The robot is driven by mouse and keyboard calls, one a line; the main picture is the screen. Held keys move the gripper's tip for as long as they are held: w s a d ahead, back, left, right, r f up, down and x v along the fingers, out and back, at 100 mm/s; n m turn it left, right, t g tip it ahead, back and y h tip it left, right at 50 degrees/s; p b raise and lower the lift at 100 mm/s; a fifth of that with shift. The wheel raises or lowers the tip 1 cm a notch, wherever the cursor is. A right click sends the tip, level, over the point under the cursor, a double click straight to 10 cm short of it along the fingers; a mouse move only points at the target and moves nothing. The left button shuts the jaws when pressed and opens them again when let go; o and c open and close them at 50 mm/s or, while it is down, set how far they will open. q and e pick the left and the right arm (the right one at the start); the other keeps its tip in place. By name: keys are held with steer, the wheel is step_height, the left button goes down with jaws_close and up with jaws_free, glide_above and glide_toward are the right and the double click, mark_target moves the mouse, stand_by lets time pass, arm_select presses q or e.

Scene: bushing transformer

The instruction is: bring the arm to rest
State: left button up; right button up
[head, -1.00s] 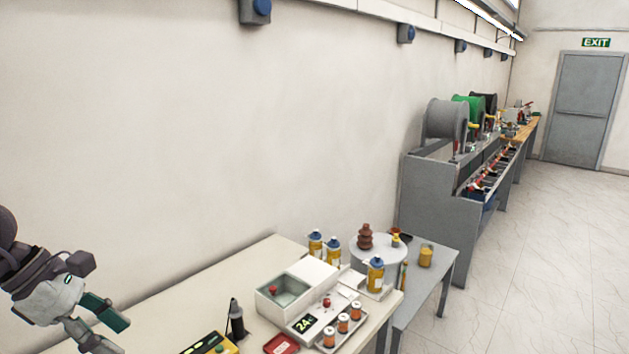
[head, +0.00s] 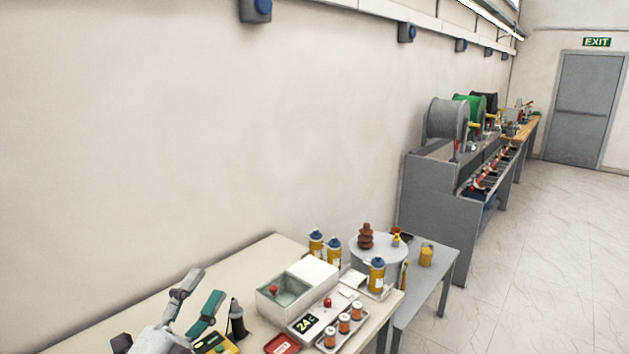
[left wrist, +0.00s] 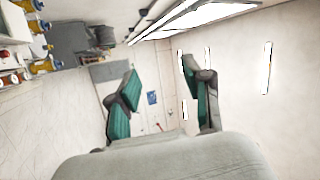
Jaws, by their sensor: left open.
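My left gripper (head: 196,302) is open and empty at the lower left of the head view, its fingers pointing up. It appears in front of the cream table, close to a black soldering-iron-like tool in the picture. In the left wrist view my left gripper (left wrist: 160,98) has its two green-padded fingers well apart, with only wall and room behind them. My right gripper is not in view.
The cream table (head: 225,262) holds a white box with a tray (head: 285,290), a red dish (head: 282,344), small orange-banded jars (head: 344,323) and yellow bottles (head: 376,275).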

arm_select(q)
steer(key=s+a+f+n+g+y, duration=0.2)
steer(key=a+f+n+g+y, duration=0.25)
steer(key=f+n+y, duration=0.5)
steer(key=s+d+f+n+g+h, duration=0.1)
steer(key=s+f+n+g, duration=0.9)
steer(key=s+f, duration=1.25)
step_height(320, 180, down, 37)
steer(key=s+m+g+b, duration=0.15)
steer(key=g+b, duration=0.25)
steer(key=b, duration=0.8)
steer(key=s+a+f+b, duration=0.1)
steer(key=s+f+b, duration=0.4)
steer(key=f, duration=0.9)
steer(key=s+a+f+m+g+b, duration=0.1)
steer(key=s+f+b, duration=0.4)
steer(key=s+f, duration=0.7)
step_height(320, 180, down, 2)
steer(key=shift+a+f, duration=0.1)
steer(key=shift+a, duration=0.2)
steer(key=shift+s, duration=0.1)
